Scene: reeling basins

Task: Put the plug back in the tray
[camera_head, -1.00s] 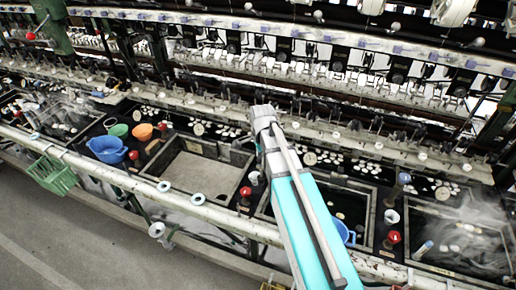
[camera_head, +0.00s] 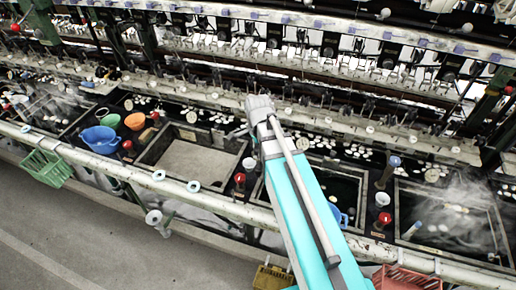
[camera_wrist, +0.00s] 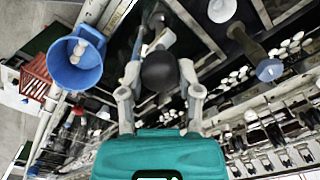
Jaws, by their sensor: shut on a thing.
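In the wrist view my gripper (camera_wrist: 160,82) has its two fingers on either side of a dark round knob (camera_wrist: 160,72), which I take to be the plug. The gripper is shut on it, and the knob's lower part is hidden. In the head view my gripper (camera_head: 260,104) is at the far end of the teal arm, above the basins, and the plug cannot be made out there. A shallow basin with a bare pale floor (camera_head: 190,160) lies left of the arm. I cannot tell which thing is the tray.
Dark water-filled basins lie right of the arm; the far right one (camera_head: 450,218) steams. A blue bowl (camera_wrist: 76,62) holding white cocoons and a red crate (camera_wrist: 36,78) show in the wrist view. Red-knobbed posts (camera_head: 239,178) and a blue-topped post (camera_head: 394,162) stand between basins. A long pale rail (camera_head: 160,178) runs in front.

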